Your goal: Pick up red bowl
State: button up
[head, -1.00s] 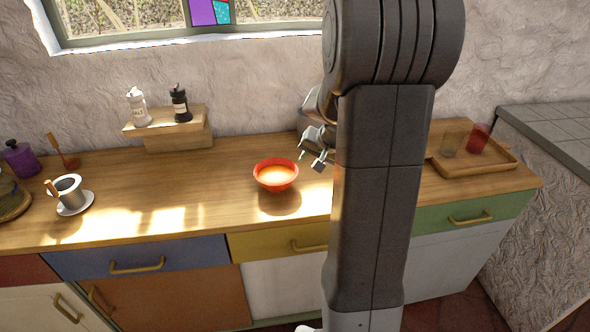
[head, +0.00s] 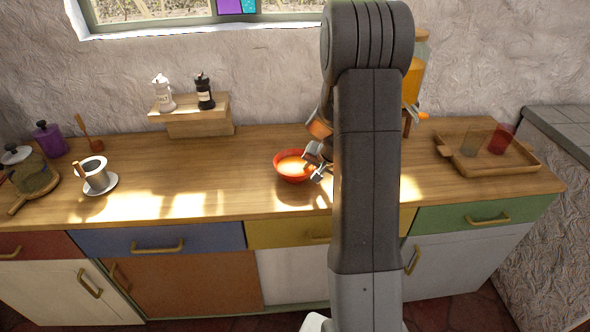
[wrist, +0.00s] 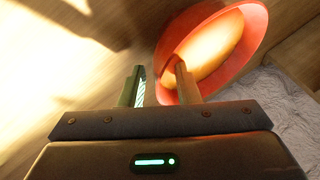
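The red bowl (head: 290,177) stands upright on the wooden counter, with bright sunlight on its inside. My gripper (head: 317,164) is at the bowl's right side in the head view, partly in front of its rim. In the wrist view the gripper (wrist: 161,82) is open, with a clear gap between its fingers. There the bowl (wrist: 215,45) fills the upper right. The right finger overlaps the bowl's inside, and the left finger is outside it. The bowl's edge shows between them. I cannot tell whether either finger touches the bowl.
A cup on a saucer (head: 97,183) stands to the left. A wooden riser (head: 200,118) with two shakers is behind. A wooden tray (head: 500,165) with two glasses is at the right. A drink dispenser (head: 415,75) is partly hidden by my arm. The counter left of the bowl is clear.

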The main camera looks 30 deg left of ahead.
jog(key=shift+x, duration=0.8)
grip_shut()
jog(key=shift+r, duration=0.1)
